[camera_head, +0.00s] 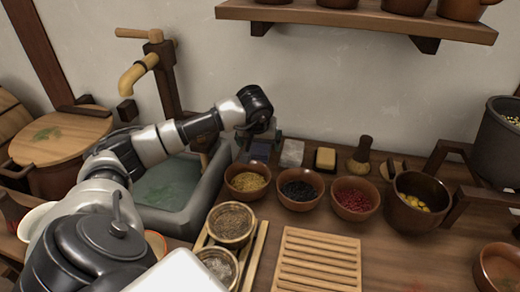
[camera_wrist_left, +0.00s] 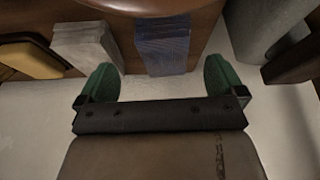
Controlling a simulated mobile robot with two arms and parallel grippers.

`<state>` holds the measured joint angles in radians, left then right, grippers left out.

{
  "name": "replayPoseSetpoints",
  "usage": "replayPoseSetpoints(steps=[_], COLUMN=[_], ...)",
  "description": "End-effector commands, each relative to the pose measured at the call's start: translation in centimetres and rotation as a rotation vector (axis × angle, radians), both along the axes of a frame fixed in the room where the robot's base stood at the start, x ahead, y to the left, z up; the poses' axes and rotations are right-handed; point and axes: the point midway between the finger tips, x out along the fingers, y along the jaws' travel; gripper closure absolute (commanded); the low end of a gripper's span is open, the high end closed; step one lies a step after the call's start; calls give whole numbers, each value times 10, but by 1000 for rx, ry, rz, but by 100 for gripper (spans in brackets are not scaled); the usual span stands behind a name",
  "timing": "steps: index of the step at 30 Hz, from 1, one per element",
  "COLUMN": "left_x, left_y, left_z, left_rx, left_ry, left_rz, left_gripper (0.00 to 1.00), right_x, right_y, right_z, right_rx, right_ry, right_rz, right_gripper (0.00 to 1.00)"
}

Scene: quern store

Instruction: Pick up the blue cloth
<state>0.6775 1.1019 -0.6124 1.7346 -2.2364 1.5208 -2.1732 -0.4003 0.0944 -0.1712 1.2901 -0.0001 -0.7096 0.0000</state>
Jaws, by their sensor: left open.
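The blue cloth (camera_head: 260,151) lies folded on the wooden counter near the wall, just right of the stone basin. In the left wrist view the blue cloth (camera_wrist_left: 162,48) is ahead of the fingertips, roughly centred between them. My left gripper (camera_wrist_left: 158,80) has its two green fingers spread wide with nothing between them. In the head view my left arm reaches over the basin, and the left gripper (camera_head: 262,134) is at the cloth's far side, partly hidden by the wrist. My right gripper is not in view.
A grey folded cloth (camera_head: 292,153) and a yellow block (camera_head: 325,159) lie right of the blue cloth. A bowl of yellow grains (camera_head: 247,182) stands close in front. The stone basin (camera_head: 207,185) is on the left, the wall behind.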

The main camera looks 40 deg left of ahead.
Motion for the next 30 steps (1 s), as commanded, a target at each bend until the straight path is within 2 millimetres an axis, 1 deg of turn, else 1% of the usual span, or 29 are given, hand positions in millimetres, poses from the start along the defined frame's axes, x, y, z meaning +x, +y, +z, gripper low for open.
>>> replayPoseSetpoints(steps=[4,9,12,20,21,23,30], left_x=[4,11,15,16,16,16,15], left_y=[5,13,15,16,16,16,16], left_z=[-14,-38,-46,-48,-48,-48,-48], left_rx=[-2,-3,-2,0,0,0,0], left_ry=[1,2,-1,-1,-1,-1,-1], left_rz=[1,1,1,0,0,0,0], left_gripper=[2,2,2,2,5,14,51], right_x=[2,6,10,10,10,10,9], right_y=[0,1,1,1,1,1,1], right_z=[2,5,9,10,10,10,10], right_rx=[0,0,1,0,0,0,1], right_ry=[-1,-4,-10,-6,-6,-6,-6], right_rz=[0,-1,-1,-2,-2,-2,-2], right_gripper=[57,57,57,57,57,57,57])
